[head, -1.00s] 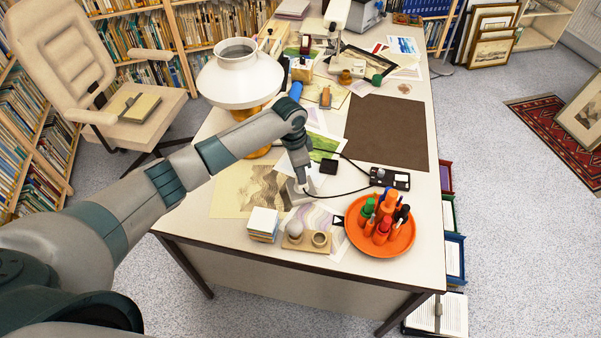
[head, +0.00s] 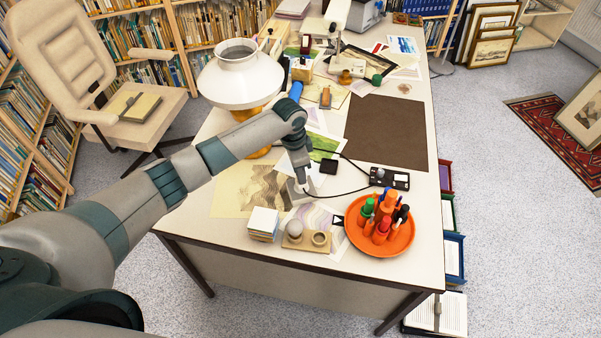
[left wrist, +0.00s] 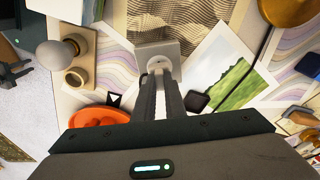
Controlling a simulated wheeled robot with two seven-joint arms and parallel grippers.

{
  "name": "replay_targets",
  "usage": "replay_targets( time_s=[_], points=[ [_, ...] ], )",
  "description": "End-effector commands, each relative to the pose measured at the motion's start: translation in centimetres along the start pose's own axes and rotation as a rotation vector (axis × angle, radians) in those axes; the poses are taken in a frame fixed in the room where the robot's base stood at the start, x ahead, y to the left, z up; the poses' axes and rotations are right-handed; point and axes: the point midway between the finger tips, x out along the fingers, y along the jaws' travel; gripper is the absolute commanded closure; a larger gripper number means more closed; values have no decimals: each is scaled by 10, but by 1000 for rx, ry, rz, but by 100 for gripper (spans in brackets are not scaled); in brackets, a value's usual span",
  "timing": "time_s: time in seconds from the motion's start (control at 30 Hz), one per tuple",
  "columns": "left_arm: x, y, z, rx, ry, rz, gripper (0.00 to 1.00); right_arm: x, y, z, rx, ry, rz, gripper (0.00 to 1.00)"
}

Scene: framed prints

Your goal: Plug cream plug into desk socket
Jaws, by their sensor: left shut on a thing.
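My left gripper (head: 302,186) points down at the near middle of the desk. Its narrow fingers, also in the left wrist view (left wrist: 160,92), are shut on the cream plug (left wrist: 158,64), mostly hidden between the fingertips. The tips are over a pale grey square block, the desk socket (left wrist: 147,52), which also shows in the head view (head: 293,193). The plug is at the block's face, but I cannot tell whether it is seated. A black cable (head: 345,193) runs from near the fingertips toward a black device.
An orange tray (head: 362,238) with several bottles stands right of the gripper. A stack of cards (head: 263,223) and a wooden holder (head: 306,242) are in front. A black block (head: 328,166) and the black device (head: 397,180) lie nearby. The brown mat (head: 388,132) is clear.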

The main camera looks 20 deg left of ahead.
Motion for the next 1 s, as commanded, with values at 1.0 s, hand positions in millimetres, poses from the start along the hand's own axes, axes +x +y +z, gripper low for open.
replay_targets(
  time_s=[1.0],
  points=[
    [12, 0, 1, 0, 0, 0, 71, 5, 0, 0, 0, 0, 0, 69]
  ],
)
